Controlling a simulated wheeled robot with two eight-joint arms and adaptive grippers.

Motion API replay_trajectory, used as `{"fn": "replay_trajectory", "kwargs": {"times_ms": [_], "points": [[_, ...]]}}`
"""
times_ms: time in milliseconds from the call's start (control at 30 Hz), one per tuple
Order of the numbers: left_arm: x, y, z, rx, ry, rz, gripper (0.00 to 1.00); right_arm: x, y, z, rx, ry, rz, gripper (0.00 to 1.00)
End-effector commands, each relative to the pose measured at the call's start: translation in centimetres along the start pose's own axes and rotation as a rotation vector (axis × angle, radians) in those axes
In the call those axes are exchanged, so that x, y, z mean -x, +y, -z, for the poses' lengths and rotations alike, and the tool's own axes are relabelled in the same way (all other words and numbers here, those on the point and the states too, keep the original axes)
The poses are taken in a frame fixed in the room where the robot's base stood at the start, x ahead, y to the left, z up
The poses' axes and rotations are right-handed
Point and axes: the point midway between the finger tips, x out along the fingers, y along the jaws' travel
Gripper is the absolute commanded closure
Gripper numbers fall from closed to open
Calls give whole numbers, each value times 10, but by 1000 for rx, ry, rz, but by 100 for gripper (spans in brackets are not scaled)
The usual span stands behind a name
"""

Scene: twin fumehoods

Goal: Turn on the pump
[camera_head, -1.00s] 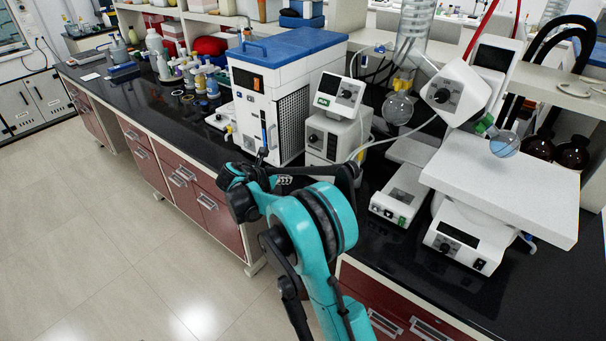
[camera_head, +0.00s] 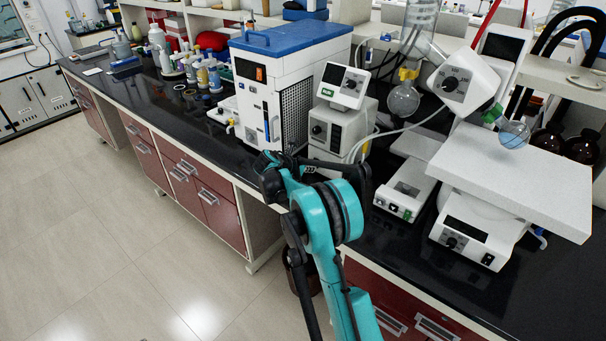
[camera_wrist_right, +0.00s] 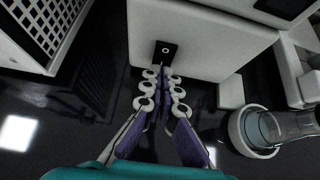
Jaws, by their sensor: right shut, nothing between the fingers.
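The pump (camera_head: 327,132) is a white box with a knob on its front and a tilted display head (camera_head: 342,86) above. It stands on the dark bench, right of the blue-lidded unit. The right wrist view shows a white box face (camera_wrist_right: 205,42), which looks like the pump's lower front, with a black switch (camera_wrist_right: 165,53) marked by a pale ring. My right gripper (camera_wrist_right: 160,70) is shut and empty. Its fingertips are at the switch's lower edge; whether they touch cannot be told. In the head view my arm hides the pump's lower part. My left gripper is not in view.
The blue-lidded unit (camera_head: 268,85) with a perforated side stands close on the left. A hose (camera_head: 399,132) curves beside the pump. To the right are a small white device (camera_head: 405,190), a white platform (camera_head: 530,180) and glassware (camera_head: 403,100). A glass vessel (camera_wrist_right: 288,128) stands right of my fingers.

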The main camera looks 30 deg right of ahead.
Motion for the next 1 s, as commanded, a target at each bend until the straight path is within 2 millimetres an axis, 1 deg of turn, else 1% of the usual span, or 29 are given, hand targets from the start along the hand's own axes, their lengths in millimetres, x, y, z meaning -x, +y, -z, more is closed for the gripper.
{"fn": "replay_trajectory", "kwargs": {"times_ms": [100,400,500,767,1000], "points": [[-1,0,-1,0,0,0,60,-4,0,-2,0,0,0,100],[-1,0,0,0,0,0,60,-4,0,-2,0,0,-1,100],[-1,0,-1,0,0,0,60,-11,0,-4,-1,0,0,100],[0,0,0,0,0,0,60,-9,0,-4,0,0,-1,100],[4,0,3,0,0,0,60,-4,0,-12,0,-2,0,100]]}}
